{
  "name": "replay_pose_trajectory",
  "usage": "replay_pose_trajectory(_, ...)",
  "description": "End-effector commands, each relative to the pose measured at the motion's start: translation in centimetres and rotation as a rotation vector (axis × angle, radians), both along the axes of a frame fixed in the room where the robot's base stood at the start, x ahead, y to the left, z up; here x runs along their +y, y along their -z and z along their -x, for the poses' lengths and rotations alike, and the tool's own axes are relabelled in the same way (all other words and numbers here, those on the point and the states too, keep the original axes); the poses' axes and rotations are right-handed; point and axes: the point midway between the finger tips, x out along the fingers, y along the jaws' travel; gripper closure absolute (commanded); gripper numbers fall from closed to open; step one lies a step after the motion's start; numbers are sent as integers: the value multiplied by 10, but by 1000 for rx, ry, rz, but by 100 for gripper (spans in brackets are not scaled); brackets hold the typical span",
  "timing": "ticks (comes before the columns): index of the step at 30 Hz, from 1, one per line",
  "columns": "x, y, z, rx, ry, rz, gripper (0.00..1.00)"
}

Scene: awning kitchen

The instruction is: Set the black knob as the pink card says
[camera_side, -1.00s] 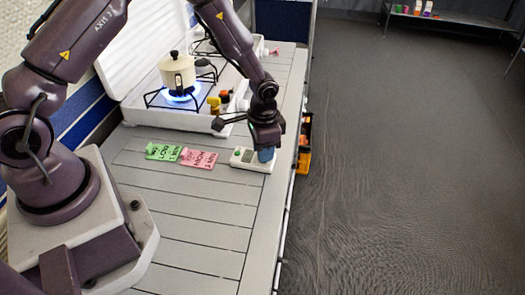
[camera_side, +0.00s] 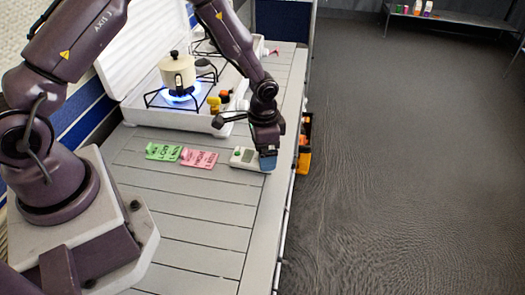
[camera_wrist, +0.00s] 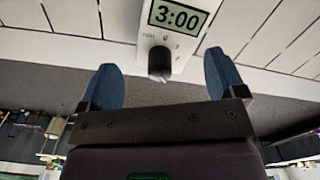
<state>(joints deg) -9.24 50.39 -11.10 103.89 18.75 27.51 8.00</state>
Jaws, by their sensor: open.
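A white timer (camera_wrist: 187,48) fills the top of the wrist view. My gripper (camera_wrist: 161,72) is open, with one blue finger on each side of the knob and a visible gap on both sides. In the side view the timer (camera_side: 243,155) lies near the counter's right edge, and my gripper (camera_side: 267,160) is at its right end, hiding the knob. The pink card (camera_side: 199,158) lies left of the timer; it has dark writing too small to read surely.
A green card (camera_side: 163,151) lies left of the pink one. Behind is a camp stove (camera_side: 150,117) with a pot (camera_side: 177,72) over a blue flame. The near counter (camera_side: 200,220) is clear.

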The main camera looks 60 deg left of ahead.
Motion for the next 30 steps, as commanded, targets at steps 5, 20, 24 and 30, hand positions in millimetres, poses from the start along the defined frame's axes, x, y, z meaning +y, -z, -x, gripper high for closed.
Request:
replay_pose_trajectory(5, 0, -8, -1, -3, -1, 0, 11)
replay_pose_trajectory(20, 0, -48, 0, -1, -1, 0, 11)
replay_pose_trajectory(24, 0, -59, 0, -2, -1, 0, 11)
replay_pose_trajectory(30, 0, -69, 0, -1, 0, 0, 11)
